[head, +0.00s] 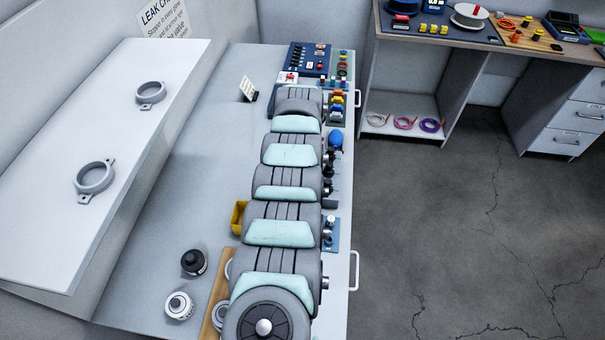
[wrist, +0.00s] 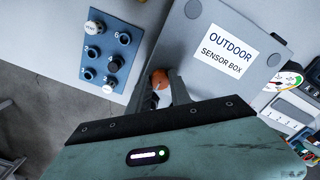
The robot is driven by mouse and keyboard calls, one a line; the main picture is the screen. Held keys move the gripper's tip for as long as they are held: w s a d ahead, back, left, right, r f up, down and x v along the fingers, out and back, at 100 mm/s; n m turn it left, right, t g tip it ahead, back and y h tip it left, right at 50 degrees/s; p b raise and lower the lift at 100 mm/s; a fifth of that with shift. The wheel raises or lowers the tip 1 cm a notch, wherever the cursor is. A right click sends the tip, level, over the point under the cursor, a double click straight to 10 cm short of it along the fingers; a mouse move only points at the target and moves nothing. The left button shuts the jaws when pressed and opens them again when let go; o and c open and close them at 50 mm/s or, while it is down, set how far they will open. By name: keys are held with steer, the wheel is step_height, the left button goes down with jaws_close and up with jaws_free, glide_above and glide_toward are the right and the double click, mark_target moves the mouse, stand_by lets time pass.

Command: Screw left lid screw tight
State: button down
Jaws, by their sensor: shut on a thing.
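The sensor box lid (wrist: 182,48), grey with a white "OUTDOOR SENSOR BOX" label (wrist: 225,52), fills the upper middle of the wrist view. My gripper (wrist: 163,84) is at the lid's lower left corner, its jaws shut on a round orange-brown piece, which appears to be the left lid screw (wrist: 159,77). The fingers partly cover this screw, so how deep it sits cannot be told. Two grey round fasteners show at other lid corners, one at the top (wrist: 193,9) and one at the right (wrist: 272,60). In the head view my arm hides the box and my gripper.
A blue numbered holder (wrist: 103,53) with dark pieces and a white "VENT" cap (wrist: 95,27) lies left of the lid. A gauge (wrist: 283,81) is at the right. In the head view, a yellow bin (head: 238,217) and two round caps (head: 193,262) (head: 179,305) stand left of my arm.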

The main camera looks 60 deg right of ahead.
steer(key=c, duration=1.2)
jaws_free()
steer(key=shift+o, duration=0.2)
step_height(320, 180, up, 11)
